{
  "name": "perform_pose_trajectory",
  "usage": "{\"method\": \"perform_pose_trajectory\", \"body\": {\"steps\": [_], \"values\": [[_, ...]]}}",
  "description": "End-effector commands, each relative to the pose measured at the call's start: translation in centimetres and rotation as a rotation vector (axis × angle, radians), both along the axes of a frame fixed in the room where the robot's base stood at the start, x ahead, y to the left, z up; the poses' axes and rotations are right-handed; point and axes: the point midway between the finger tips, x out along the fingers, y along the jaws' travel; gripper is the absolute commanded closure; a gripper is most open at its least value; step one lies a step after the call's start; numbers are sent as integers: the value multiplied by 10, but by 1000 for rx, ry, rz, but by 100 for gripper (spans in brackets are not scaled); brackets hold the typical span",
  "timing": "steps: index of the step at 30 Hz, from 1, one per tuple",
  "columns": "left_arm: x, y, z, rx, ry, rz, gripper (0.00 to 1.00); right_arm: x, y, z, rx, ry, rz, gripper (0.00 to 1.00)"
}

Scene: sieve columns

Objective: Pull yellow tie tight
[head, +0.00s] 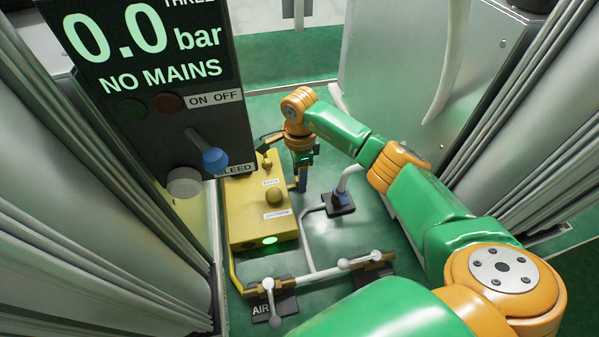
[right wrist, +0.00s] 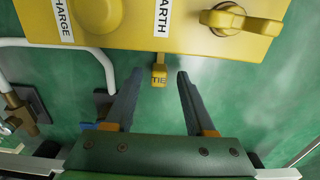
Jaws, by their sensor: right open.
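My right gripper (right wrist: 159,74) is open, with one finger on each side of the tab and a gap on both sides. In the head view the right gripper (head: 301,178) points down beside the right side of the yellow box (head: 240,215); I cannot make out the tie there. My left gripper is not in view.
The box carries knobs and a yellow handle (right wrist: 240,22). A dark panel (head: 150,85) reading 0.0 bar, NO MAINS stands at left. A pale pipe (head: 306,240) and valve levers lie on the green floor (head: 385,265). Grey columns flank both sides.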

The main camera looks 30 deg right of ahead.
Motion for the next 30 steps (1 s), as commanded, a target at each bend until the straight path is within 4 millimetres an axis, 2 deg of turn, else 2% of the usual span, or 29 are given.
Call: {"method": "perform_pose_trajectory", "body": {"steps": [3, 4, 9, 10, 30], "values": [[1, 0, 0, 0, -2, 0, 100, 0, 0, 0, 0, 0, 0, 45], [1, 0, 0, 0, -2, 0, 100, 0, 0, 0, 0, 0, 0, 50], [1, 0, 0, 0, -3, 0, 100, 0, 0, 0, 0, 0, 0, 96], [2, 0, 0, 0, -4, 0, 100, 0, 0, 0, 0, 0, 0, 100], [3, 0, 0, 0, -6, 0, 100, 0, 0, 0, -1, 1, -1, 100]]}}
